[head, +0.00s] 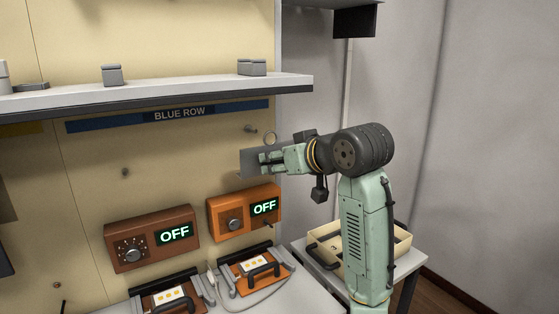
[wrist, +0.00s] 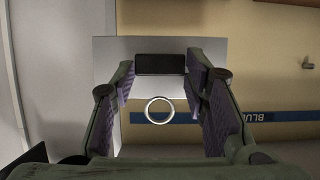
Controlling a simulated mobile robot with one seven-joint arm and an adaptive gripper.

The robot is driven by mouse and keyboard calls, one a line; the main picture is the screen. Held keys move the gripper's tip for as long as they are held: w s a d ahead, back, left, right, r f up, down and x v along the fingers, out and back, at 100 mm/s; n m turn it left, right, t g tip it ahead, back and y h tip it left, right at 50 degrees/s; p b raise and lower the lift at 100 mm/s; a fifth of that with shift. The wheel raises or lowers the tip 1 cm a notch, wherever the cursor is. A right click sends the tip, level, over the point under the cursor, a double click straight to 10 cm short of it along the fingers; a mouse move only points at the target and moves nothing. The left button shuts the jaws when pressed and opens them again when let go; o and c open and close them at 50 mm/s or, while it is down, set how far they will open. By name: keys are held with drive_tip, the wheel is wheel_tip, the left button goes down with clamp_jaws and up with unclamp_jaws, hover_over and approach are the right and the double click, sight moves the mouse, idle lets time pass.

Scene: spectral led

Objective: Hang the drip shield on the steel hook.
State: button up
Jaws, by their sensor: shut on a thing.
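The drip shield (head: 249,164) is a thin grey plate with a ring (head: 270,138) at its top edge. My gripper (head: 263,162) is shut on it and holds it upright in front of the beige wall panel. In the wrist view the plate (wrist: 110,60) lies beyond my fingers (wrist: 160,76). A dark block (wrist: 160,64) on it sits between the fingertips, and the ring (wrist: 159,111) shows below. A small steel hook (head: 251,128) sticks out of the panel, up and left of the ring and apart from it. A peg (wrist: 308,64) shows at the wrist view's right edge.
A shelf (head: 160,92) runs above the blue label strip (head: 90,124). Another small peg (head: 125,172) is further left. Brown (head: 152,240) and orange (head: 244,211) boxes reading OFF stand below. A cream tray (head: 388,250) is on the side table.

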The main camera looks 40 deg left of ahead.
drive_tip(key=shift+d, duration=0.1)
drive_tip(key=shift+w+a+p, duration=0.1)
drive_tip(key=shift+w+a, duration=0.25)
drive_tip(key=shift+a, duration=0.5)
drive_tip(key=shift+w+a+p, duration=0.1)
drive_tip(key=shift+w+a, duration=0.25)
drive_tip(key=shift+a, duration=0.55)
drive_tip(key=shift+w+a+p, duration=0.1)
drive_tip(key=shift+w+a, duration=0.25)
drive_tip(key=shift+a, duration=0.5)
drive_tip(key=shift+a, duration=0.2)
drive_tip(key=shift+w+a, duration=0.25)
drive_tip(key=shift+a, duration=0.3)
drive_tip(key=shift+w+a, duration=0.25)
drive_tip(key=shift+a, duration=0.25)
drive_tip(key=shift+f, duration=0.15)
drive_tip(key=shift+f, duration=0.5)
drive_tip(key=shift+a, duration=0.1)
